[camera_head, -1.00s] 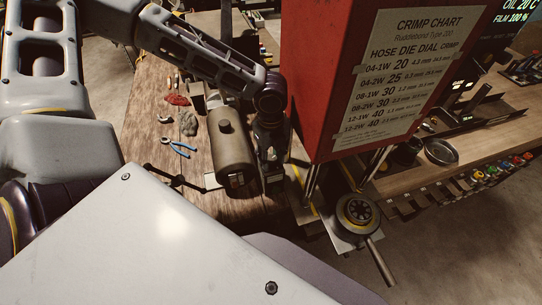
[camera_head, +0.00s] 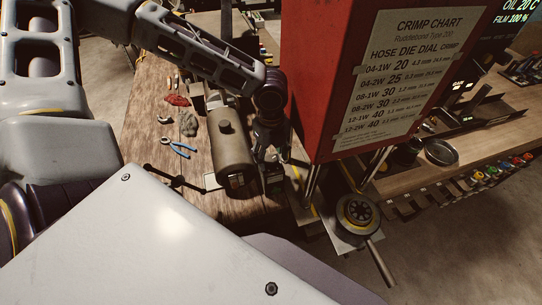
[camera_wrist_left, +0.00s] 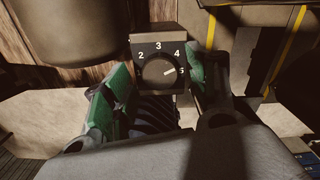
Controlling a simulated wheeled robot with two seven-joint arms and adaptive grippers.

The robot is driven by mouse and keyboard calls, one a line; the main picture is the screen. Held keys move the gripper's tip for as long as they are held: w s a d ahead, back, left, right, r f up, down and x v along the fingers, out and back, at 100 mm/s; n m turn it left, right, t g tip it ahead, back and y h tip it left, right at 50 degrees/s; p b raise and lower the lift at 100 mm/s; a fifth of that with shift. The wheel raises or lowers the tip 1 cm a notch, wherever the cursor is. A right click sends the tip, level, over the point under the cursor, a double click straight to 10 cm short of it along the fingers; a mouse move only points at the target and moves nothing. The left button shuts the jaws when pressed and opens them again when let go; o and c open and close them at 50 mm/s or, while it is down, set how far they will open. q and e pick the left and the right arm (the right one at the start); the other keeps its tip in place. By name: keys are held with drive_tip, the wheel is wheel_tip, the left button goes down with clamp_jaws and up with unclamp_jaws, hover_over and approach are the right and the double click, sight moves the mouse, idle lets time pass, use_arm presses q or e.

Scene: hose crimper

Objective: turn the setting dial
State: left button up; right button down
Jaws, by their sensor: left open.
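The setting dial (camera_wrist_left: 159,73) is a round dark knob on a black panel with white numbers, seen in the left wrist view. Its light pointer mark is directed toward the 5 on the right. My left gripper (camera_wrist_left: 158,84) is open, with a green-padded finger on each side of the dial. I cannot tell whether either finger touches the knob. In the head view my left gripper (camera_head: 272,158) points down between the grey cylinder and the red press, and the dial's face is not readable there. My right gripper is not in view.
A grey-brown cylinder (camera_head: 231,150) stands close to the left of the gripper. The red press housing (camera_head: 320,100) with its crimp chart (camera_head: 408,70) is close on the right. Blue-handled pliers (camera_head: 179,146) and rags lie on the wooden bench (camera_head: 180,192).

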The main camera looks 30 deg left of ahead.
sight(271, 159)
use_arm(q)
wheel_tip(271, 159, up, 11)
idle(0.8)
idle(0.6)
